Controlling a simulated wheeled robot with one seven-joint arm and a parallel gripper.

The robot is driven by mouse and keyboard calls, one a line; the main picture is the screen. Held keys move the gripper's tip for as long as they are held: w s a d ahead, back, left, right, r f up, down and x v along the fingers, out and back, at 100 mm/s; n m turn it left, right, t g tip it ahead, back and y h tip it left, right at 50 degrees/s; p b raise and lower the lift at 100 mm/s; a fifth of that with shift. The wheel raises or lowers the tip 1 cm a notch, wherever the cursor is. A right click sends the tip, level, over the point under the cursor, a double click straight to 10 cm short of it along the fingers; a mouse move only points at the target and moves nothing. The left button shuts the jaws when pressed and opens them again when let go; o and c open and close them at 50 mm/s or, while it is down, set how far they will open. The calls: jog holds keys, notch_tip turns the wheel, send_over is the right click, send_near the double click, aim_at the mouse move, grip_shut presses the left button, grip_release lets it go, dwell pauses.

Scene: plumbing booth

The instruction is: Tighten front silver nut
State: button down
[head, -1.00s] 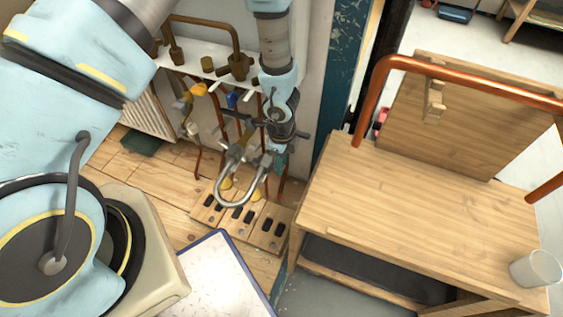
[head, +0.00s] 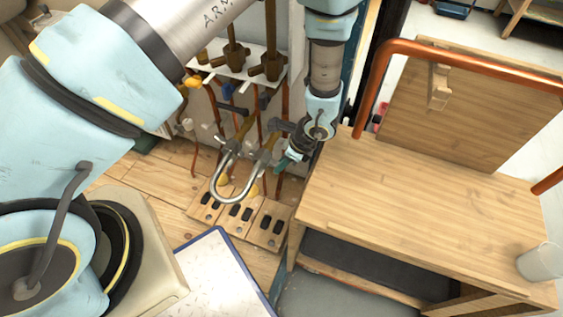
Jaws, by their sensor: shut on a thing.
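My gripper (head: 274,143) reaches in from the right at the top of the pipe's right, front leg. Its dark jaws are shut around the joint there, where the front silver nut sits. The nut itself is hidden by the jaws and too small to make out. The rear leg's joint (head: 224,142) stands free to the left of my gripper.
Brass valves (head: 236,60) on a white shelf and thin copper pipes are behind the U-pipe. Wooden blocks with dark slots (head: 236,218) lie below it. A wooden bench (head: 410,205) with a thick copper pipe (head: 450,66) and a cup (head: 540,262) is at right.

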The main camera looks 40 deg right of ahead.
jog(key=c, duration=0.7)
grip_release()
jog(key=shift+r, duration=0.15)
jog(key=p+v, duration=0.1)
jog(key=v, duration=0.6)
jog(key=shift+r, duration=0.1)
